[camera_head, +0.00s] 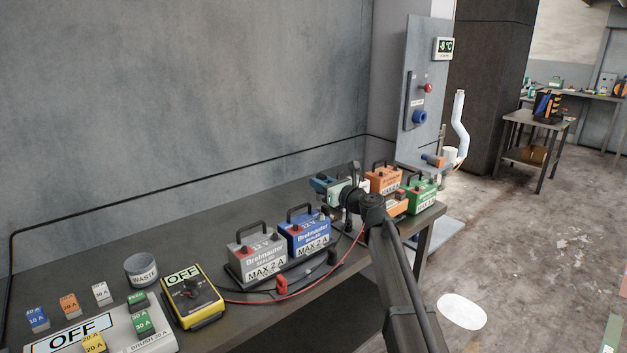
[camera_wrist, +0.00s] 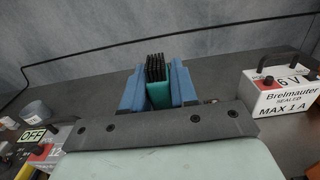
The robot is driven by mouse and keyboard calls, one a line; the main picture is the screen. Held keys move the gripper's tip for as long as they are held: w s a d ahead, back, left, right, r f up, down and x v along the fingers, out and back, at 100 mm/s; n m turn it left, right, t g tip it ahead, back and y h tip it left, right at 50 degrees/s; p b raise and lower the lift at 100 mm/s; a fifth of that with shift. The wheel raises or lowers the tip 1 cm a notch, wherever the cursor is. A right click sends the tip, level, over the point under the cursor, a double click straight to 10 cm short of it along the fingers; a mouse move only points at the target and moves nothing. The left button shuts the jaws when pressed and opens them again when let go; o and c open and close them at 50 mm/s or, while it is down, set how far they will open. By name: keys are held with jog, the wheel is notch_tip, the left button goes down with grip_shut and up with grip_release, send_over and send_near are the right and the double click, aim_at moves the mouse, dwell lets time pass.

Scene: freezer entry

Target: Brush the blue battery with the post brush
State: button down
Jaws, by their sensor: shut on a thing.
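The blue battery (camera_head: 308,238), marked MAX 2 A, stands upright in the row on the bench in the head view. It has a dark handle and a red terminal. I cannot make it out in the wrist view, where my gripper body covers much of the lower picture. My gripper (camera_head: 326,186) is above and just right of the blue battery. In the wrist view its blue fingers (camera_wrist: 157,90) are shut on the post brush (camera_wrist: 155,68), a teal block with black bristles pointing up in the picture. I cannot tell whether the brush touches anything.
A grey battery (camera_head: 256,260) stands left of the blue one; orange (camera_head: 382,178) and green (camera_head: 422,194) ones stand right. A white 6 V battery (camera_wrist: 282,92) shows in the wrist view. A yellow OFF box (camera_head: 192,296), waste tin (camera_head: 142,271) and red cable (camera_head: 318,281) lie left and in front.

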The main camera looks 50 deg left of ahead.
jog(key=shift+f, duration=0.1)
dwell(0.3)
jog(key=shift+f, duration=1.9)
jog(key=shift+f, duration=1.35)
dwell(0.5)
jog(key=c, duration=0.8)
grip_release()
jog(key=d, duration=1.3)
jog(key=shift+d, duration=0.4)
